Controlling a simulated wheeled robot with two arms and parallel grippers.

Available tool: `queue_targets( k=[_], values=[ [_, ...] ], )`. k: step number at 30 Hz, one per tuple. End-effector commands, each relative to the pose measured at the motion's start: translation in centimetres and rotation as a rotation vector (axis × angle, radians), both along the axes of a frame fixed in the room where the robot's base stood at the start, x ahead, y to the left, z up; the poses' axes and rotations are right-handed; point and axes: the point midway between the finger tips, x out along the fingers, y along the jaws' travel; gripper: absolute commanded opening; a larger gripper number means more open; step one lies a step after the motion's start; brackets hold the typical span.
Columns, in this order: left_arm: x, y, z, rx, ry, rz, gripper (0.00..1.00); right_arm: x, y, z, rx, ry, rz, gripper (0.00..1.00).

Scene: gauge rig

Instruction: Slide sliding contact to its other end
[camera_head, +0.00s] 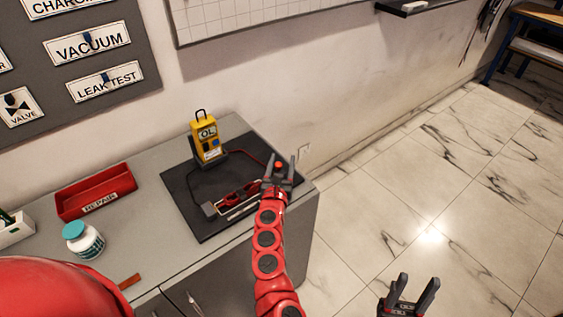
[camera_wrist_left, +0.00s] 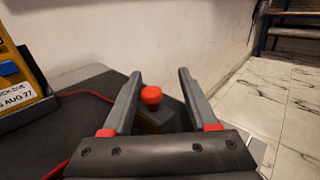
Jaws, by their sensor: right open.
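The sliding contact shows as a red round knob (camera_head: 278,165) on a small grey block, at the right end of a low rig (camera_head: 238,205) with red parts and a pale strip. The rig lies on a black mat (camera_head: 205,228); my arm hides part of it. My left gripper (camera_head: 281,160) is open at the knob. In the left wrist view, the knob (camera_wrist_left: 151,95) shows between the open fingers, closer to the left finger, with a visible gap to the right one. My right gripper (camera_head: 418,282) is open and empty at the lower right, over the floor.
A yellow meter (camera_head: 207,139) reading OL stands at the mat's back, with red leads. A red REPAIR bin (camera_head: 95,190), a white jar with teal lid (camera_head: 84,240) and a brown piece (camera_head: 130,281) are to the left. The counter ends just right of the mat.

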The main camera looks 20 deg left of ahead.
Motion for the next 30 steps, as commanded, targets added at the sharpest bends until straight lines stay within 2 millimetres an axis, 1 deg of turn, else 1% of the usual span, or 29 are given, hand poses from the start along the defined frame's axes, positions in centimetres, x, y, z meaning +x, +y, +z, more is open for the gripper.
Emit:
queue_targets(
  k=[5,8,11,13,15,24,27,30],
  values=[
    [-0.4,-0.1,0.0,0.000,0.000,0.001,0.59,0.0,0.0,-0.1,0.000,0.000,0.000,0.50],
    [-1.3,-0.4,-0.1,-0.002,-0.001,-0.002,0.59,0.0,0.0,-0.2,0.000,0.000,0.000,0.50],
    [-3.1,-0.3,-0.3,-0.003,0.003,0.005,0.59,0.0,0.0,-0.4,0.000,0.000,0.000,0.50],
    [-4.4,-0.7,-0.2,-0.005,0.000,-0.001,0.59,0.0,0.0,-0.5,0.000,0.000,0.000,0.50],
    [-6.0,-0.7,-0.4,-0.003,0.005,0.001,0.59,0.0,0.0,-0.7,0.000,0.000,0.000,0.50],
    [-12.5,-1.8,-0.1,0.002,0.003,-0.005,0.59,0.0,0.0,-0.1,0.000,0.000,0.000,0.50],
    [-14.2,-1.9,-0.1,0.002,0.003,-0.004,0.59,0.0,0.0,0.0,0.000,0.000,0.000,0.50],
    [-15.5,-2.2,-0.2,0.001,0.003,-0.007,0.59,0.0,0.0,0.0,0.000,0.000,0.000,0.50]
  ],
)
